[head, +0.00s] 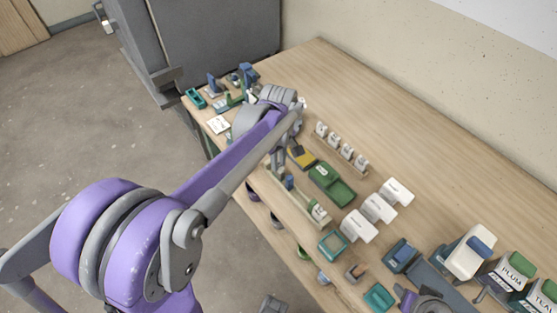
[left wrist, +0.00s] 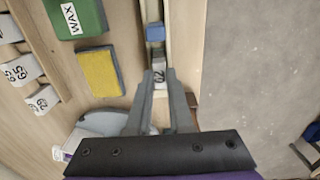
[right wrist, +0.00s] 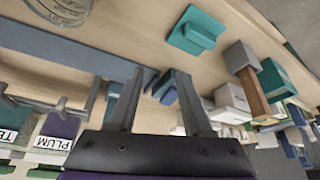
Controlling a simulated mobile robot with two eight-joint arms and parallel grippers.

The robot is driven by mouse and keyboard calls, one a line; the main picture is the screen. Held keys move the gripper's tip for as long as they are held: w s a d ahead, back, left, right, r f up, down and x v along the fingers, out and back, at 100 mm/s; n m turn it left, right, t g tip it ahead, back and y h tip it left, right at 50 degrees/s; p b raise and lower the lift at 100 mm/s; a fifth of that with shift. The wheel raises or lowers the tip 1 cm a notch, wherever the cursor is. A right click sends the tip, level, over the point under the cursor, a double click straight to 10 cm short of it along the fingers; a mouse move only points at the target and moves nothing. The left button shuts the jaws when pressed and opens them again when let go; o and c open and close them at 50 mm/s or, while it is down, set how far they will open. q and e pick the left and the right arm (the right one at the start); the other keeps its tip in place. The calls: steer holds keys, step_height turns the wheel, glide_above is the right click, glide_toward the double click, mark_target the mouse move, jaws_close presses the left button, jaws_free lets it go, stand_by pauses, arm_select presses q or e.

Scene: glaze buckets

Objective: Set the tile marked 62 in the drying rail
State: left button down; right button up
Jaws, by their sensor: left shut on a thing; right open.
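The tile marked 62 (left wrist: 159,74) is white with dark digits. My left gripper (left wrist: 160,80) is shut on it. The tile is at the near end of the wooden rail (left wrist: 170,25) in the left wrist view; I cannot tell whether it is seated or just above. A blue-topped piece (left wrist: 155,32) sits farther along between the rail's bars. In the head view the rail (head: 298,205) runs along the table's front edge, with my left gripper (head: 279,170) at its far end. My right gripper (right wrist: 160,75) is open and empty over the table's near part.
A rack holds several white numbered tiles (head: 347,152). Beside the rail are a yellow-and-grey sponge (head: 301,156) and a green WAX box (left wrist: 76,17). White blocks (head: 378,208) and labelled buckets (head: 510,268) stand to the right. The table's back middle is clear.

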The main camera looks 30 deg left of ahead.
arm_select(q)
steer(key=shift+f, duration=0.25)
arm_select(e)
steer(key=shift+f, duration=0.15)
arm_select(q)
steer(key=c, duration=0.7)
jaws_free()
steer(key=shift+c, duration=0.2)
steer(key=shift+r, duration=0.1)
steer(key=shift+r+p, duration=2.2)
steer(key=shift+r, duration=1.3)
arm_select(e)
steer(key=r, duration=0.2)
steer(key=w+r, duration=0.1)
steer(key=r, duration=0.2)
steer(key=shift+w+r, duration=0.15)
arm_select(q)
steer(key=shift+s, duration=0.1)
